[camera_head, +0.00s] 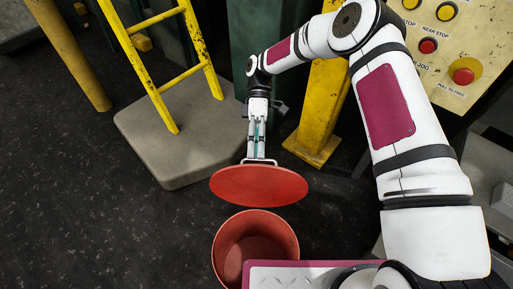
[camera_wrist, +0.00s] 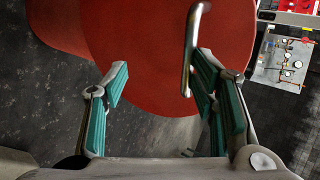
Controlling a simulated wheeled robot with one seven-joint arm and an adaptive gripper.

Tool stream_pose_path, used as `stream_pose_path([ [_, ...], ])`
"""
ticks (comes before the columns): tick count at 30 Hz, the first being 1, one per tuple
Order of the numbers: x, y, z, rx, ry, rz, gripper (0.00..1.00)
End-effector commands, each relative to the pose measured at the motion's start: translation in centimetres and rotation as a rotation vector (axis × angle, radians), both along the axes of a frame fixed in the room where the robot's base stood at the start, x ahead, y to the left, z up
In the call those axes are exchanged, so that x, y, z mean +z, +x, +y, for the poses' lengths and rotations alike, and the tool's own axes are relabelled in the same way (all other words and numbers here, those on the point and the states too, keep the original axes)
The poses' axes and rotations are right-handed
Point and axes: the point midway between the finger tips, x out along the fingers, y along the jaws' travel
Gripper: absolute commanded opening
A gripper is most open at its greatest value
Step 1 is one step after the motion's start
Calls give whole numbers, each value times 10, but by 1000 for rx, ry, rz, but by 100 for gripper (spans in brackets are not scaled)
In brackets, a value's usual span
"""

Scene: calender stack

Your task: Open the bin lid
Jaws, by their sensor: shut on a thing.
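The round red lid (camera_head: 259,187) is off the bin, above and behind its rim in the head view. The open red bin (camera_head: 256,222) stands on the floor below it, and its inside shows. My gripper (camera_head: 259,152) is at the lid's far side, shut on its metal handle (camera_head: 260,161). In the wrist view, the lid (camera_wrist: 150,75) fills the upper middle. The handle (camera_wrist: 192,45) runs down to the right finger of my gripper (camera_wrist: 162,82). Part of the bin (camera_wrist: 60,25) shows at upper left. The exact grip contact is partly hidden.
A grey platform (camera_head: 185,140) with a yellow ladder (camera_head: 165,60) stands behind left. A yellow post (camera_head: 322,115) stands behind my gripper. A control panel (camera_head: 450,45) with buttons is at upper right. Dark floor (camera_head: 100,220) is clear at left.

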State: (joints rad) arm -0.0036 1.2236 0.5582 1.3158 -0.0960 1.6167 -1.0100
Motion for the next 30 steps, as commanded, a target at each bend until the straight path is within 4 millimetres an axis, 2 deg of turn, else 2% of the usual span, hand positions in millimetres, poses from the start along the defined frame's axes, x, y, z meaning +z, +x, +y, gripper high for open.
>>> stream_pose_path([
  [1,-6,0,-3,-1,-7,-7,30],
  [8,-5,4,-3,-2,-7,-8,30],
  [21,31,51,-2,-2,-3,-4,30],
  [30,41,63,-2,-1,-1,-2,30],
])
